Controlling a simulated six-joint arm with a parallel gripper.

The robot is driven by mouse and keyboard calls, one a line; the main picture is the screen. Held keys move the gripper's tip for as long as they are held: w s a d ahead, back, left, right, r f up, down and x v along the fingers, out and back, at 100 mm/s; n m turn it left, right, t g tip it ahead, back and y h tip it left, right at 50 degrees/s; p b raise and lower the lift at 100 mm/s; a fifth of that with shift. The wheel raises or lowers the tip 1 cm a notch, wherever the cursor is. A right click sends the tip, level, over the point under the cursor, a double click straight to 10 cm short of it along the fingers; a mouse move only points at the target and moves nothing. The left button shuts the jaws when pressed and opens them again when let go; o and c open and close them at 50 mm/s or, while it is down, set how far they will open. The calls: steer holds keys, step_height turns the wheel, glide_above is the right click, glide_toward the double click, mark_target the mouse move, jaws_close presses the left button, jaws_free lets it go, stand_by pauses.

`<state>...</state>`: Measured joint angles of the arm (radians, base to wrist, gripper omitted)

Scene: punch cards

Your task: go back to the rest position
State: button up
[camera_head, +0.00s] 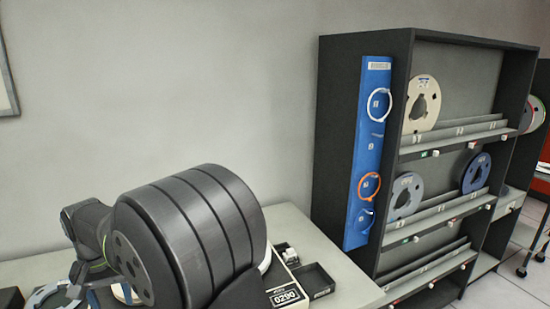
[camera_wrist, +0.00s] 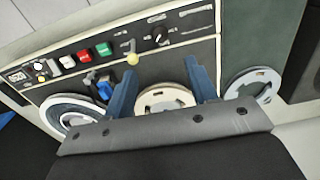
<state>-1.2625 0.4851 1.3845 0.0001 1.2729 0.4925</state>
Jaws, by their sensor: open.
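My gripper (camera_wrist: 162,78) shows in the wrist view as two blue-grey fingers, spread apart with nothing held between them. A cream reel (camera_wrist: 165,97) shows in the gap between the fingers, beyond a grey bar at the gripper's base that hides its lower part. I cannot tell how far the fingers are from it. In the head view my dark, thick arm fills the lower left and hides the gripper.
A panel (camera_wrist: 125,50) with coloured buttons lies ahead. A white-rimmed reel (camera_wrist: 65,112) is left and a grey reel (camera_wrist: 252,85) right. A dark shelf rack (camera_head: 340,140) holds reels. The desk (camera_head: 335,262) bears a number box (camera_head: 288,297) and a black tray (camera_head: 314,281).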

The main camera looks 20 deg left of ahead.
step_height(320, 180, down, 14)
steer(key=shift+r, duration=0.1)
steer(key=shift+r+n, duration=0.25)
steer(key=shift+n, duration=0.55)
steer(key=n, duration=0.7)
steer(key=shift+r+n, duration=0.2)
steer(key=shift+n, duration=0.2)
step_height(320, 180, up, 9)
steer(key=shift+o, duration=0.5)
steer(key=shift+f, duration=0.1)
